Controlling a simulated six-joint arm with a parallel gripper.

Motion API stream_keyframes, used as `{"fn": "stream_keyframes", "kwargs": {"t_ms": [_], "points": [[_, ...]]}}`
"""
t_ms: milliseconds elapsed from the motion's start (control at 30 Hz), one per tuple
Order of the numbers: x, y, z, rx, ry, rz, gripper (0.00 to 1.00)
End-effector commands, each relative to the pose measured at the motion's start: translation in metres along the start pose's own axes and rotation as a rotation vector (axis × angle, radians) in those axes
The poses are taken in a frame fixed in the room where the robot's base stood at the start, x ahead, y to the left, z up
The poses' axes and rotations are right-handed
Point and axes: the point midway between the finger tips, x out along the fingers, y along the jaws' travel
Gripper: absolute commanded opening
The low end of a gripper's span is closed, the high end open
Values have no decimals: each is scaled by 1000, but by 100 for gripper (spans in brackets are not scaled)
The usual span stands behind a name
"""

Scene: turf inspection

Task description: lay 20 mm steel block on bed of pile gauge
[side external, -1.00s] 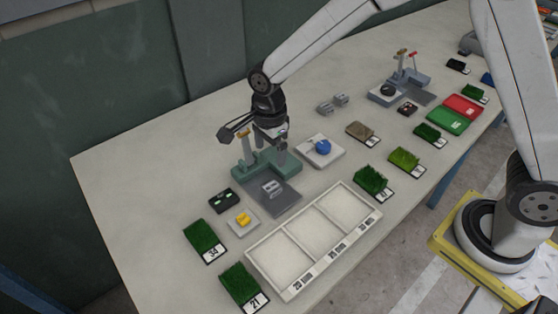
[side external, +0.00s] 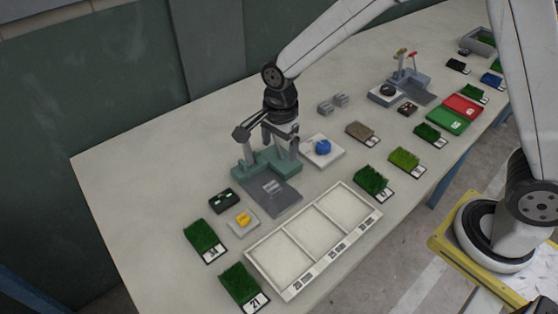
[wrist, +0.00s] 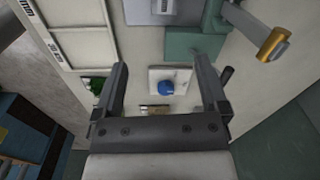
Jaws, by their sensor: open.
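The near pile gauge has a green base (side external: 250,170) and a grey bed plate (side external: 285,203). A small grey steel block (side external: 272,186) rests on the bed; its size marking is too small to read. In the wrist view the block (wrist: 164,7) is cut by the top edge, with the green base (wrist: 185,46) beside it. My gripper (side external: 281,146) is above the gauge's back part, apart from the block. In the wrist view its two fingers (wrist: 162,64) stand wide apart with nothing between them.
A white plate with a blue knob (side external: 323,147) stands right of the gauge. Two grey blocks (side external: 333,104) stand behind. A three-part white tray (side external: 252,255), turf samples (side external: 205,236) and a yellow piece (side external: 243,219) are in front. A second gauge (side external: 405,78) stands farther right.

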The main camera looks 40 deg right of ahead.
Motion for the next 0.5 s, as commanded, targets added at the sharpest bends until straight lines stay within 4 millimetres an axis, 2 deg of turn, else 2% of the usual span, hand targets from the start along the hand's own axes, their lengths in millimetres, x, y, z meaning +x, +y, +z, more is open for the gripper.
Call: {"fn": "stream_keyframes", "kwargs": {"t_ms": [500], "points": [[-19, 63, -58, -638, 35, -92, 93]]}}
